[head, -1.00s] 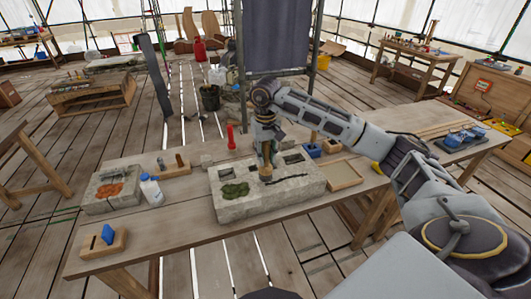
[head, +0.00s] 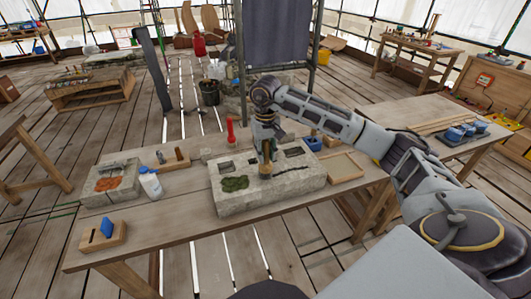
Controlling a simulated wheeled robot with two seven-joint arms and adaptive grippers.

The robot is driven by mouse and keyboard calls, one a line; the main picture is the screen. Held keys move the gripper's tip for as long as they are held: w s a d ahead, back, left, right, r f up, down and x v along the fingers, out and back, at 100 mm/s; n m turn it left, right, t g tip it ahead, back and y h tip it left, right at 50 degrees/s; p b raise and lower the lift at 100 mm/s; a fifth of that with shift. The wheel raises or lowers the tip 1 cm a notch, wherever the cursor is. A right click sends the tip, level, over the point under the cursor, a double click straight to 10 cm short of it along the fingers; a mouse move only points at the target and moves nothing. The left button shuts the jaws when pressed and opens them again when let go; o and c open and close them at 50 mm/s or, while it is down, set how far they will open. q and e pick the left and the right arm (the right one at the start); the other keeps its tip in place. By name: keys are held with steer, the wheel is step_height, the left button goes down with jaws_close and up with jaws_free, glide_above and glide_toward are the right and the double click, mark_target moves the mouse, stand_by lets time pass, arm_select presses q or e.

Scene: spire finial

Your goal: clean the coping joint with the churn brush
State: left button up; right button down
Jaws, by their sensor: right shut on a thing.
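The pale coping stone (head: 268,199) lies on the wooden bench, with a green moss patch (head: 235,184) on its top left. A thin dark line, seemingly the joint (head: 292,171), runs across its top to the right of the brush. My right gripper (head: 266,143) is above the stone, shut on the churn brush (head: 265,169). The brush is upright with its bristle end down at the left end of the dark line. Whether the bristles touch the stone I cannot tell. The fingers are small and partly hidden by the wrist. My left gripper is out of view.
A white bottle (head: 150,187) and a smaller stone with an orange patch (head: 105,184) stand left. A wooden block with a blue piece (head: 107,230) is at the front left. A red-handled tool (head: 230,132) stands behind the stone; a shallow wooden tray (head: 341,167) lies right.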

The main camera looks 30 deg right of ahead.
steer(key=shift+f, duration=0.15)
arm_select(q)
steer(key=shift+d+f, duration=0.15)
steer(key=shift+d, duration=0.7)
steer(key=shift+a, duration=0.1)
arm_select(e)
steer(key=shift+f, duration=0.1)
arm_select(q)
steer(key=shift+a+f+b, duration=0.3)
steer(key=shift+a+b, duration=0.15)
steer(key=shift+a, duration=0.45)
arm_select(e)
steer(key=shift+f, duration=0.3)
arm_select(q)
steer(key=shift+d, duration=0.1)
arm_select(e)
steer(key=shift+f, duration=0.15)
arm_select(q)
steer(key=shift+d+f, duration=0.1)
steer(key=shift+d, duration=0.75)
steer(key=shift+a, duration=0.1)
